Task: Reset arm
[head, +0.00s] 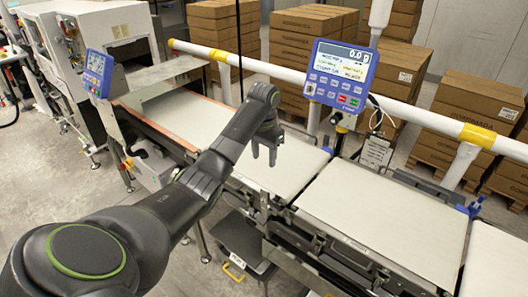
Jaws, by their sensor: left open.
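My left arm comes in from the lower left and reaches over the checkweigher belt. My left gripper (264,154) hangs above the middle belt section (283,172), fingers pointing down. It looks empty, with nothing between its fingers. Whether the fingertips touch the belt cannot be told. My right gripper is not in view.
The belt sections, including the right one (385,222), are bare. A blue display (341,76) reading 0.0 stands behind the belt, beside a white and yellow rail (275,70). A second blue panel (97,72) is at the machine on the left. Stacked cartons (296,45) stand behind.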

